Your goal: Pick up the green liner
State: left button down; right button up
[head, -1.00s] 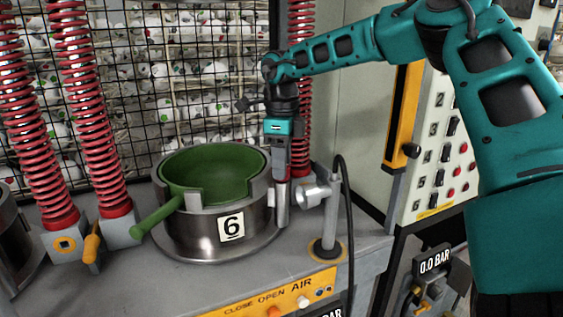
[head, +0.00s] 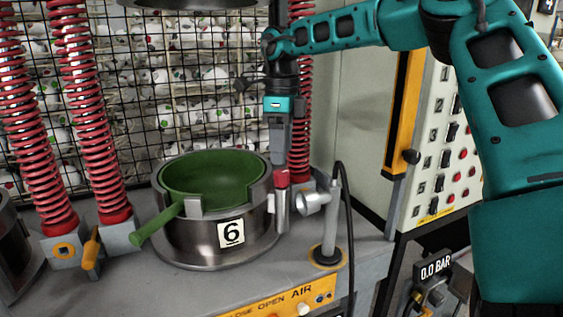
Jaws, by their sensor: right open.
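The green liner (head: 212,178) is a round bowl with a green bar handle (head: 157,223) pointing to the lower left. It sits in the steel pot (head: 190,240) marked 6, and its outer wall is mostly hidden by the pot. The handle passes out by a notch in the pot's rim. My right gripper (head: 277,158) points down to the right of the liner, above a red-topped part (head: 281,180) on the pot's right side. It is open, with no object seen in it, and apart from the liner. My left gripper is not in view.
A dark round disc (head: 188,3) hangs above the pot. Red springs (head: 92,110) stand at the left and a wire mesh with white balls lies behind. A grey post with a black hose (head: 330,225) stands right of the pot.

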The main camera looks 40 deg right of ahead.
aim_at(223, 178)
jog(key=k, duration=1)
